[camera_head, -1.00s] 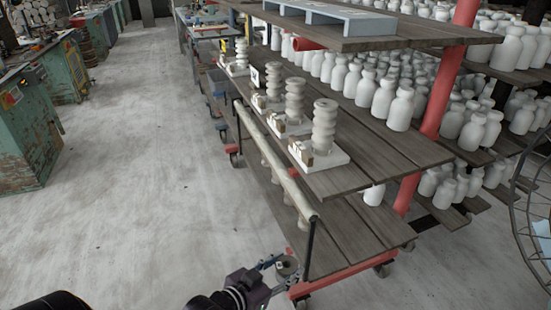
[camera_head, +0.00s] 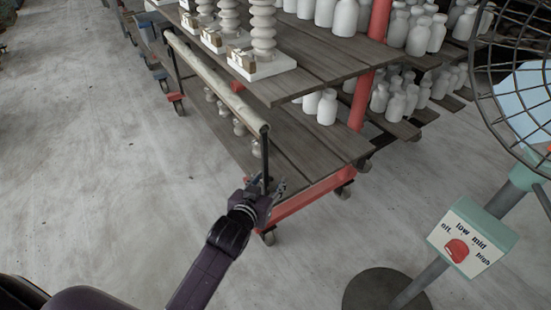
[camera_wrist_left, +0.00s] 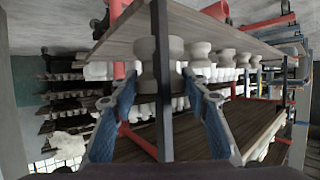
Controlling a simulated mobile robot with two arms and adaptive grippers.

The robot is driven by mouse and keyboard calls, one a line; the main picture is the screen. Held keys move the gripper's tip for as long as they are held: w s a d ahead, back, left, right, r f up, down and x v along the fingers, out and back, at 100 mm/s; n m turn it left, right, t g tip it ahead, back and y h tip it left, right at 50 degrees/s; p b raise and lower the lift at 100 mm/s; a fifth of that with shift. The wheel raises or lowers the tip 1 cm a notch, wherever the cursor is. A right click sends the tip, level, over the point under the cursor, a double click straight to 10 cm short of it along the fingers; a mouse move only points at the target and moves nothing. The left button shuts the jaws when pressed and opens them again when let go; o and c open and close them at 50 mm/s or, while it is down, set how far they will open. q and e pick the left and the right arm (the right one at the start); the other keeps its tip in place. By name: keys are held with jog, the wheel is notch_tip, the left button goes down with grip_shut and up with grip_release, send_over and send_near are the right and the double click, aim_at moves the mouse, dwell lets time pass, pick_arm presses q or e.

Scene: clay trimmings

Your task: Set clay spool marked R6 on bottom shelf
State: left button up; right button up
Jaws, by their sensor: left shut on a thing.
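My left gripper (camera_head: 274,187) is at the near corner of the cart, beside the dark upright post (camera_head: 264,160) and low by the bottom shelf (camera_head: 300,145). In the left wrist view, which looks upside down, its two blue fingers are closed around a pale clay spool (camera_wrist_left: 146,78). The post crosses in front of the spool. The spool is by the edge of the bottom shelf (camera_wrist_left: 205,25); I cannot tell whether it touches. No R6 mark is readable. More spools (camera_head: 238,127) stand in a row on the bottom shelf. My right gripper is out of view.
Stacked spools (camera_head: 262,25) on white bases stand on the shelf above, behind a pale rail (camera_head: 205,72). White bottles (camera_head: 327,107) stand behind. A fan with a control box (camera_head: 470,238) stands at the right.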

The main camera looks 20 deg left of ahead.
pick_arm(q)
jog(key=w+b, duration=0.2)
jog(key=w, duration=0.8)
jog(key=shift+w, duration=0.2)
notch_tip(320, 180, down, 4)
jog(key=shift+r+b, duration=0.2)
jog(key=shift+b, duration=0.55)
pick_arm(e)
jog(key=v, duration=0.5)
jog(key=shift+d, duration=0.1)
pick_arm(q)
jog(key=o, duration=1.3)
jog(key=shift+o, duration=0.2)
jog(key=shift+s, duration=0.15)
